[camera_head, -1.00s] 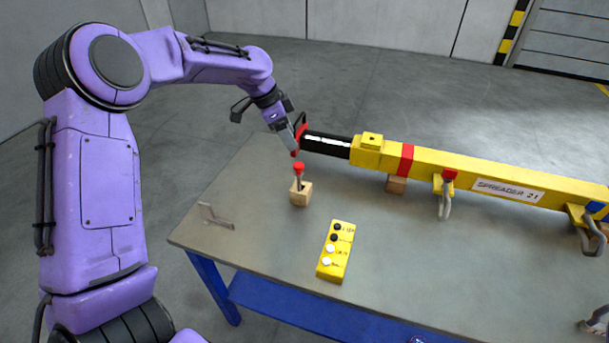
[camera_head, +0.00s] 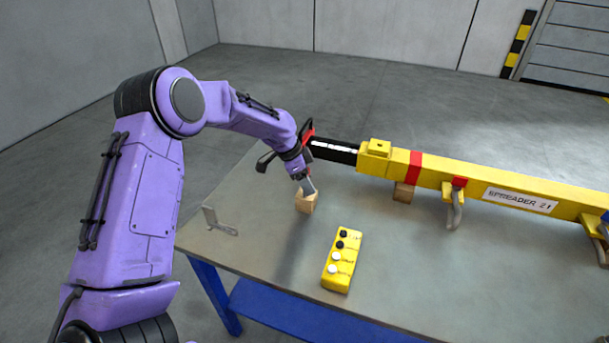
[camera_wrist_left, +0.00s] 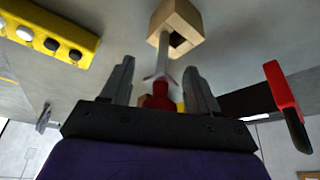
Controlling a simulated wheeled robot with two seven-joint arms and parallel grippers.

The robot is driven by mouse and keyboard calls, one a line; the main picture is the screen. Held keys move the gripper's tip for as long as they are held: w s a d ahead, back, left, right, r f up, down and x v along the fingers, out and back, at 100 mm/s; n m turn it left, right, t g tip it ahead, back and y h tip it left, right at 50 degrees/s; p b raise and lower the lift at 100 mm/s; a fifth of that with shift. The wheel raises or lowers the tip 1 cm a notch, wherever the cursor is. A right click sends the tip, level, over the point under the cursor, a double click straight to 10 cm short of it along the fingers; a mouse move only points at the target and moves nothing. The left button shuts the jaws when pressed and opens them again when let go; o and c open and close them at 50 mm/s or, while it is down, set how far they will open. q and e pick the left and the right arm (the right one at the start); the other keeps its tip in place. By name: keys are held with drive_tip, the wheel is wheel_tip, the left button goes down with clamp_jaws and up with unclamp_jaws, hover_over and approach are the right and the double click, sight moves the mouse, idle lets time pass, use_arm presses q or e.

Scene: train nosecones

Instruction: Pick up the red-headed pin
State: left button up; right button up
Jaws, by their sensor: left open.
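The red-headed pin (camera_wrist_left: 161,92) shows in the left wrist view, its grey shank running into a small wooden block (camera_wrist_left: 176,22). My left gripper (camera_wrist_left: 158,80) is open, with one finger on each side of the pin's red head. The fingers look apart from the head. My right gripper is not clearly in view.
A yellow spreader beam (camera_head: 480,183) with a black end (camera_head: 333,150) and shackles lies behind and right of the block. A yellow button box (camera_head: 342,262) and a grey bracket (camera_head: 219,222) stand on the table (camera_head: 420,270). The table's front is mostly clear.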

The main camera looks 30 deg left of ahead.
use_arm(q)
drive_tip(key=shift+w+d+f, duration=0.1)
drive_tip(key=shift+w+f, duration=0.05)
drive_tip(key=shift+f, duration=0.2)
drive_tip(key=c, duration=1.1)
drive_tip(key=shift+r, duration=0.15)
